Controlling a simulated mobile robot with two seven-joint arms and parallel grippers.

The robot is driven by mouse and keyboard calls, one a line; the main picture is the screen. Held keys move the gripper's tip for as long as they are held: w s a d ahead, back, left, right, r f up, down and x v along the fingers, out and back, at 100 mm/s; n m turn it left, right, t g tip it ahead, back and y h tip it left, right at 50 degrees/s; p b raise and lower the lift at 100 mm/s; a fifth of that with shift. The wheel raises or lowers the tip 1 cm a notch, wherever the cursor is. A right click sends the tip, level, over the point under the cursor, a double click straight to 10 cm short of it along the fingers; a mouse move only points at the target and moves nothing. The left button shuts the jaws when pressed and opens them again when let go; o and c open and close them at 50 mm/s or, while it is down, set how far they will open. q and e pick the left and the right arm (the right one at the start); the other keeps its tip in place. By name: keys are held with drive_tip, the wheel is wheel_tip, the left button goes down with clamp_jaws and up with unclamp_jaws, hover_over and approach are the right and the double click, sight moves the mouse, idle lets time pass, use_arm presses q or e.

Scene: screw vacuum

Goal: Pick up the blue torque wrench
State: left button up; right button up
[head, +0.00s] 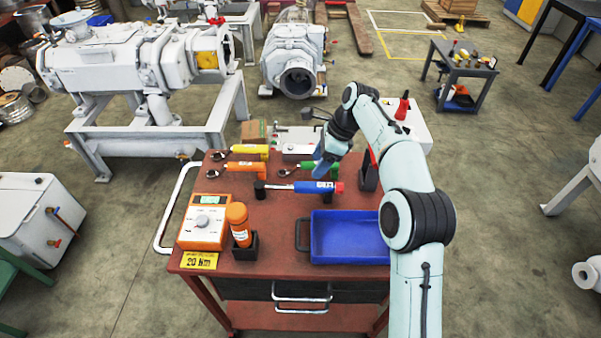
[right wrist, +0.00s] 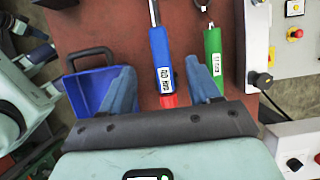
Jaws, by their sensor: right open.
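The blue torque wrench (head: 314,187) lies across black supports on the red cart top, its metal shaft to the left and its red end to the right. In the right wrist view its blue handle (right wrist: 161,60) and red end show between my fingers. My right gripper (head: 321,170) is open and empty, just behind and above the handle in the head view. In the right wrist view my right gripper (right wrist: 163,76) has one finger on each side of the wrench. Whether the fingers touch it, I cannot tell. My left gripper is not in view.
A green wrench (head: 309,167) lies close behind, partly hidden by my gripper. Yellow (head: 249,149) and orange (head: 245,168) wrenches lie to the left. A blue tray (head: 350,258), an orange tester (head: 203,222) and an orange screwdriver-like tool (head: 239,224) stand in front.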

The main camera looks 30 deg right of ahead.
sight(301, 184)
drive_tip(key=shift+w+f, duration=0.15)
drive_tip(key=b+x, duration=0.2)
drive_tip(key=x, duration=0.4)
drive_tip(key=shift+a+f, duration=0.25)
drive_tip(key=shift+f, duration=0.15)
drive_tip(key=shift+a+b+x, duration=0.2)
drive_tip(key=shift+b+x, duration=0.25)
drive_tip(key=shift+x, duration=2.55)
drive_tip(key=shift+w+r, duration=0.1)
drive_tip(key=shift+r, duration=0.1)
clamp_jaws()
